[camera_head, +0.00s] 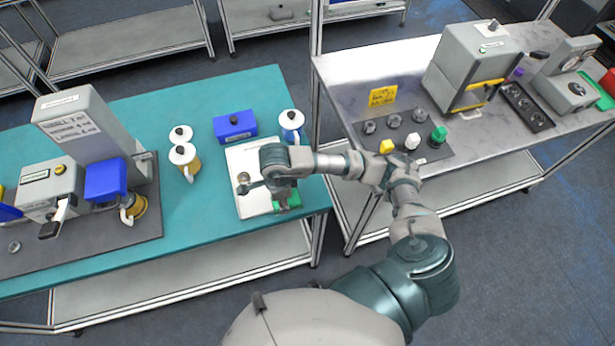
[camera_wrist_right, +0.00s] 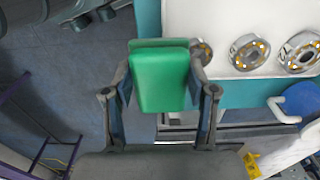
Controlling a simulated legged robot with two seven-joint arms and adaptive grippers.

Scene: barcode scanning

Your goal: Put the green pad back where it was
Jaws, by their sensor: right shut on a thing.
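My right gripper (camera_wrist_right: 160,82) is shut on the green pad (camera_wrist_right: 160,80), with one finger on each side of it. In the head view the green pad (camera_head: 293,201) shows partly under my right gripper (camera_head: 283,200), at the front right part of the white tray (camera_head: 248,206) on the teal table. My wrist hides much of the pad and part of the tray. In the wrist view the white tray (camera_wrist_right: 225,15) carries round metal parts (camera_wrist_right: 249,52) beside the pad. I cannot tell whether the pad touches the tray. My left gripper is not in view.
A blue box (camera_head: 235,126) and white-lidded mugs (camera_head: 185,158) stand behind and left of the tray. A grey machine (camera_head: 90,125) stands at the left. The metal table (camera_head: 340,70) at the right holds a dark mat (camera_head: 436,153) with knobs. A gap separates the tables.

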